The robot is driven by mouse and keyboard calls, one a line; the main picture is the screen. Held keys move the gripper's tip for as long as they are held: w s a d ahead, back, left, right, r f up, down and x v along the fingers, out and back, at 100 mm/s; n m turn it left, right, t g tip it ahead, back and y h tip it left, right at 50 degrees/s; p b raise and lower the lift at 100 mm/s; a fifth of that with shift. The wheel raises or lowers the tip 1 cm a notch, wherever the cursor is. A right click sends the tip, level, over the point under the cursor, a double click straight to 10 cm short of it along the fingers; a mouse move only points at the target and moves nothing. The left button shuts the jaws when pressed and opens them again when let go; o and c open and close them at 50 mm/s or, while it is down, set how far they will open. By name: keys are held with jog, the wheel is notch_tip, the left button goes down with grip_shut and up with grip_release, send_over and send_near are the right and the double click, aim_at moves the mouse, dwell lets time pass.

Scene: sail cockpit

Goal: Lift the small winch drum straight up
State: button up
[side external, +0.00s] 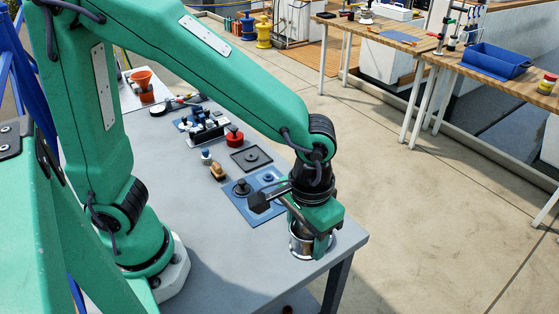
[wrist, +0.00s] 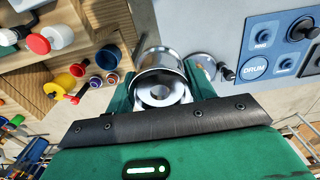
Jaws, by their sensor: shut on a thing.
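The small winch drum (side external: 301,243) is a shiny silver metal cylinder near the right front corner of the grey table. It also shows in the wrist view (wrist: 158,62), with a round opening in its near end. My gripper (side external: 309,238) points down over it and is shut on it, with a green finger on either side in the wrist view (wrist: 164,88). The drum looks upright. Whether its lower end touches the table cannot be told.
A blue mat (side external: 240,208) lies beside the drum; in the wrist view a round spot on it reads DRUM (wrist: 256,68). A dark square tray (side external: 251,159), a red pot (side external: 234,137) and small parts stand farther back. The table edge (side external: 345,252) is close.

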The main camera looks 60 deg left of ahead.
jog(key=shift+r, duration=0.1)
dwell(0.3)
jog(key=shift+r, duration=2.65)
